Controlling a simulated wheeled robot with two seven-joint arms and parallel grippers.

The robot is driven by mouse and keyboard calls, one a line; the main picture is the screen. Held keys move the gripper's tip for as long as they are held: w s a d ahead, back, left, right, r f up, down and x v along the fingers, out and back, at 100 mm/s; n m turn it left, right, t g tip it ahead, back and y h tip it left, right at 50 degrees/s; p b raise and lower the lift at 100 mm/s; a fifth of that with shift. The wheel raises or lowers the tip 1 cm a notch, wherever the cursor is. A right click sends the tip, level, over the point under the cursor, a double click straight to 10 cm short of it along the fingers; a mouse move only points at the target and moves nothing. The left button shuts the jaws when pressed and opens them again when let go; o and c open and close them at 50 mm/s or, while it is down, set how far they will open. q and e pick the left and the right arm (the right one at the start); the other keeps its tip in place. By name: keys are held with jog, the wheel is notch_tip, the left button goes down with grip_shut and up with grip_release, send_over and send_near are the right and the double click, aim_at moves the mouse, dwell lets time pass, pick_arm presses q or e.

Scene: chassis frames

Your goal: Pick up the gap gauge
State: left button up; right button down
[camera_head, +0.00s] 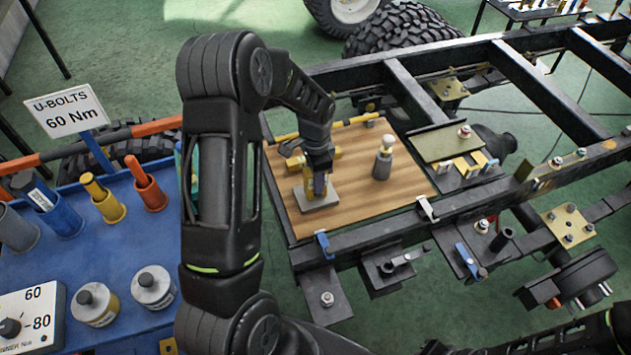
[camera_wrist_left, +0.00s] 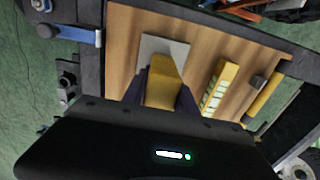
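A yellow upright handle (camera_wrist_left: 163,82) stands on a flat grey plate (camera_head: 318,198) on the wooden board; I take this piece to be the gap gauge. The plate's edge also shows in the left wrist view (camera_wrist_left: 160,45). My left gripper (camera_head: 318,184) points down over the plate. Its dark fingers lie on both sides of the yellow handle. I cannot tell whether they press on it, and the plate appears to rest on the board. My right gripper is not in view; part of my right arm shows at the lower right.
On the wooden board (camera_head: 350,200) stand a grey knobbed cylinder (camera_head: 383,160) and, close to my gripper, a yellow piece with white marks (camera_wrist_left: 219,90). A blue clamp (camera_head: 322,243) holds the front edge. Black chassis rails surround the board. A blue tray (camera_head: 60,270) with tools lies left.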

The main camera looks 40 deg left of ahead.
pick_arm(q)
grip_shut()
dwell(0.4)
notch_tip(320, 180, up, 10)
jog(key=shift+r+b, duration=0.1)
jog(key=shift+b, duration=0.8)
